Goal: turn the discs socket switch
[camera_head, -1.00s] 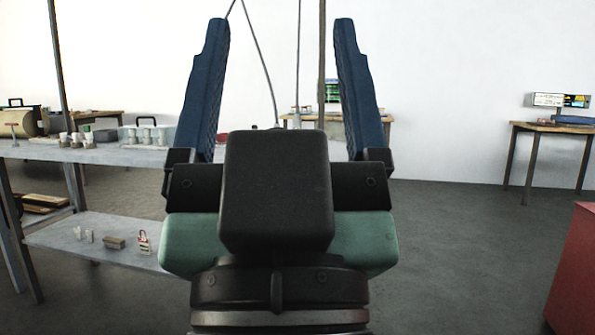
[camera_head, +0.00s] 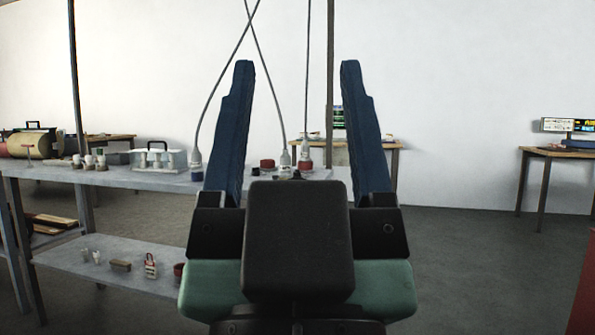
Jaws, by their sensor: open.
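My gripper (camera_head: 297,68) is large in the foreground, open, with two dark blue fingers pointing up and nothing between them but the view beyond. Several cables hang down to pale fittings on the bench top: a left one (camera_head: 196,165), a middle one (camera_head: 285,160) and a right one (camera_head: 305,152), the last two seen between my fingers. A red round piece (camera_head: 267,164) and small dark pieces lie near them. I cannot tell which fitting is the discs socket switch. My gripper body hides part of the bench around them.
The grey bench (camera_head: 130,176) has a lower shelf (camera_head: 110,273) with small items. A clear case (camera_head: 155,158) and small pots stand on top. A wooden table (camera_head: 550,152) stands at the far right, a red cabinet (camera_head: 583,300) at the right edge. The floor between is clear.

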